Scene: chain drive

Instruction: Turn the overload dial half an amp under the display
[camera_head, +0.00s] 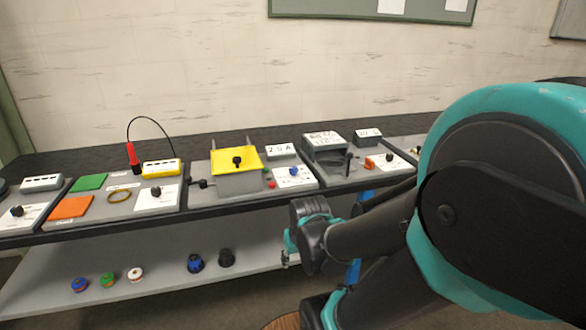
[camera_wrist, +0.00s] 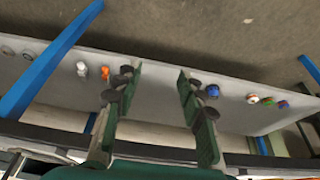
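A small display (camera_head: 280,150) on the middle bench station reads what looks like 2.5 A. Below it is a white scale plate (camera_head: 292,180) with a blue dial (camera_head: 294,171); its markings are too small to read. A red button (camera_head: 272,184) sits at the plate's left. My gripper (camera_head: 290,262) is in front of the bench, lower than the dial and apart from it. In the wrist view my gripper (camera_wrist: 158,78) has its two fingers wide apart with nothing between them. The dial and display are not recognisable in the wrist view.
A yellow cover (camera_head: 235,160) with a black knob stands left of the dial; a grey box (camera_head: 324,141) with a black lever stands right. The lower shelf (camera_head: 165,275) holds several loose knobs. A blue post (camera_wrist: 50,58) crosses the wrist view.

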